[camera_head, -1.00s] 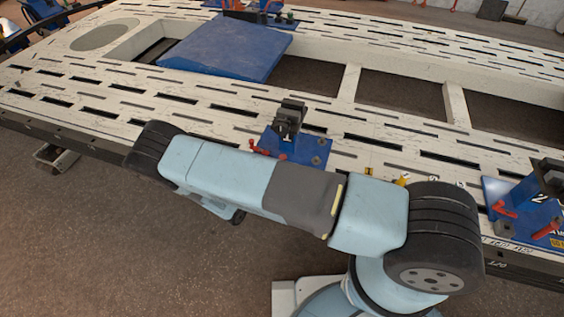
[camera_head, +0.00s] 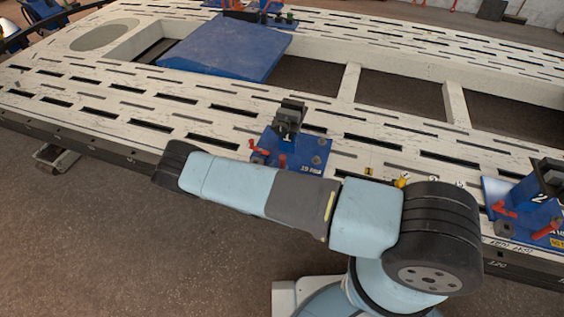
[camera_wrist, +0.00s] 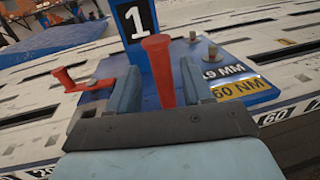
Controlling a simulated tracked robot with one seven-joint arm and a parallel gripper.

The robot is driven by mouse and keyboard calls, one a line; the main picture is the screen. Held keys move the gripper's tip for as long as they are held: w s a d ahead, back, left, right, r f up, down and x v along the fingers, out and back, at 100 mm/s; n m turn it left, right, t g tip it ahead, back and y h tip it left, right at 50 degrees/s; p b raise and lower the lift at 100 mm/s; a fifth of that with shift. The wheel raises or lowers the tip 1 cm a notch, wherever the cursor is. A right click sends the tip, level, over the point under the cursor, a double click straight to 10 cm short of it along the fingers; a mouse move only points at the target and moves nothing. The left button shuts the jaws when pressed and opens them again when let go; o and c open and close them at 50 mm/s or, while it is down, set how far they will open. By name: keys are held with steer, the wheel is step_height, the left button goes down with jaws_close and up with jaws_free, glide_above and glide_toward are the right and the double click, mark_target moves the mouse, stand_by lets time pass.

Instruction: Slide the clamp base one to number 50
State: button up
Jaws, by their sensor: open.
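Clamp base one (camera_head: 300,151) is a blue plate with a dark upright block marked 1, on the near side of the slotted bench. In the wrist view its blue number block (camera_wrist: 133,30) and plate (camera_wrist: 222,62) fill the upper middle. My gripper (camera_wrist: 158,80) is open, with a finger on each side of an upright red handle (camera_wrist: 156,58) of the base. I cannot tell whether the fingers touch it. A number 60 (camera_wrist: 274,118) shows at the bench edge on the right; a mark at lower left is unclear. My gripper is hidden in the head view.
The pale slotted bench (camera_head: 95,95) spans the view, with a blue sloped panel (camera_head: 222,50) and open gaps behind. Clamp base two (camera_head: 545,185) stands at the right edge. A second red handle (camera_wrist: 70,80) sticks out left of my fingers.

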mark_target(281, 163)
steer(key=shift+x, duration=2.3)
steer(key=shift+c, duration=0.4)
